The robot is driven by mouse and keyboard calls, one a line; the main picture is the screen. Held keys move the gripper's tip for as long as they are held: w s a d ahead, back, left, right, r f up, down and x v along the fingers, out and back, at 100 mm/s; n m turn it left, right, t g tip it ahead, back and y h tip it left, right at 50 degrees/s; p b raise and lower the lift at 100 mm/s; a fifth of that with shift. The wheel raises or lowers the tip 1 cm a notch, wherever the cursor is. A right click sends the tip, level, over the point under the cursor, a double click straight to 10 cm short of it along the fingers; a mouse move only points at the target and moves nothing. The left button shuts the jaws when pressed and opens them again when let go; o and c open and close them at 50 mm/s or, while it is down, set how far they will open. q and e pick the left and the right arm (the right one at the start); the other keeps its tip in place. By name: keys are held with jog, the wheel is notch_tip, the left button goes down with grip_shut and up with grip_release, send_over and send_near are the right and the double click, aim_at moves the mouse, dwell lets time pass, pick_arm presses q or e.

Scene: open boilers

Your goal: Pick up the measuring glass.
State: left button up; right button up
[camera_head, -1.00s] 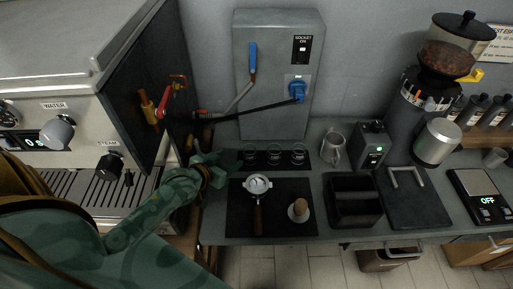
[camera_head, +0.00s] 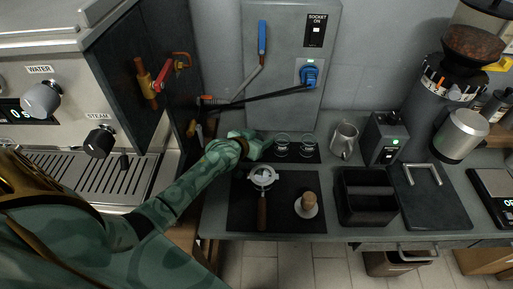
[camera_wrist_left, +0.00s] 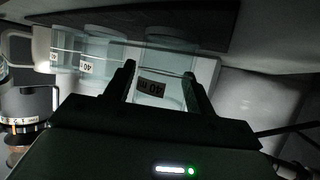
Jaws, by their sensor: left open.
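Clear measuring glasses stand in a row on a small dark mat at the back of the counter. Two show in the head view, a middle one (camera_head: 282,145) and a right one (camera_head: 308,146). My left gripper (camera_head: 262,146) is at the left end of the row and hides the leftmost glass there. Another labelled glass (camera_wrist_left: 85,50) stands to the left. My right gripper is out of view.
A portafilter (camera_head: 263,180) and a tamper (camera_head: 308,204) lie on the front mat (camera_head: 290,222). A metal pitcher (camera_head: 344,140) stands right of the glasses. A black knock box (camera_head: 364,208) is farther right. The espresso machine (camera_head: 60,130) borders the left.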

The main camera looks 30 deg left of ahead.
pick_arm(q)
jog(key=shift+s+r, duration=0.1)
jog(key=shift+r, duration=0.05)
jog(key=shift+c, duration=0.3)
jog(key=c, duration=0.7)
